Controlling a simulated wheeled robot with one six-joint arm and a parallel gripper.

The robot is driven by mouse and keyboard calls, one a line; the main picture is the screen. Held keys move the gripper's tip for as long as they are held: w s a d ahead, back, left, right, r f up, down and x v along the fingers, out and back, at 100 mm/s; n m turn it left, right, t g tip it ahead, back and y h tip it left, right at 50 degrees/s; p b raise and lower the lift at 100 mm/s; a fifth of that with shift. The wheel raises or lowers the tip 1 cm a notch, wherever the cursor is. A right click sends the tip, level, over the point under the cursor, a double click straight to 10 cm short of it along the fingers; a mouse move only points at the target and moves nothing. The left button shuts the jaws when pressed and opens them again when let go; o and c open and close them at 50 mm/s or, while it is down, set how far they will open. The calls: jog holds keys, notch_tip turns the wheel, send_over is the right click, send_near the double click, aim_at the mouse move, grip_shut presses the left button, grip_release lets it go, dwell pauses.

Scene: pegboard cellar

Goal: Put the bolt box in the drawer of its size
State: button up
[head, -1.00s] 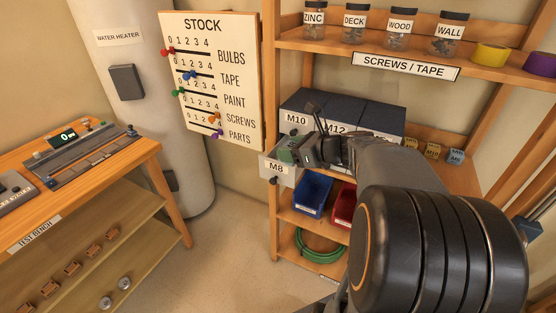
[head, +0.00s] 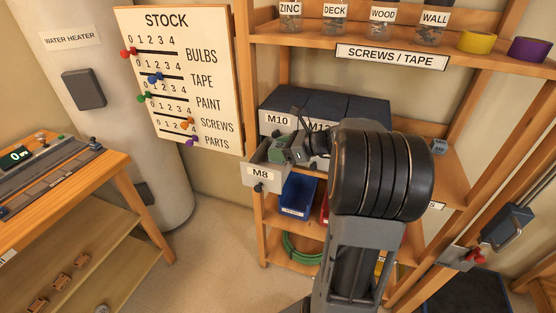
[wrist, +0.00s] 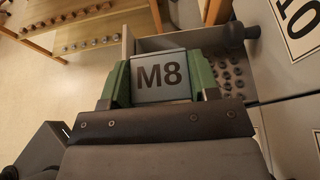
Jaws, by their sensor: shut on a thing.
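The bolt box (wrist: 160,76) is small and grey, with a large M8 label facing the wrist camera. My gripper (wrist: 161,86) is shut on it, with a green jaw piece on each side. In the head view my gripper (head: 293,151) is at the open M8 drawer (head: 262,178), with the box over or partly inside it. I cannot tell whether the box touches the drawer floor. The drawer (wrist: 184,43) in the wrist view holds several small round metal parts. The M10 drawer (head: 279,121) and M12 drawer (head: 320,127) are shut; my arm partly hides the M12 front.
A blue bin (head: 298,195) and a green coiled hose (head: 301,247) sit on lower shelves. The screws and tape shelf (head: 392,57) with jars runs above. A stock board (head: 182,80) and workbench (head: 60,185) stand left. The floor between is clear.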

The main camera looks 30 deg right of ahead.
jog(key=shift+w+d+f, duration=0.25)
jog(key=shift+w+f, duration=0.7)
jog(key=shift+f, duration=1.75)
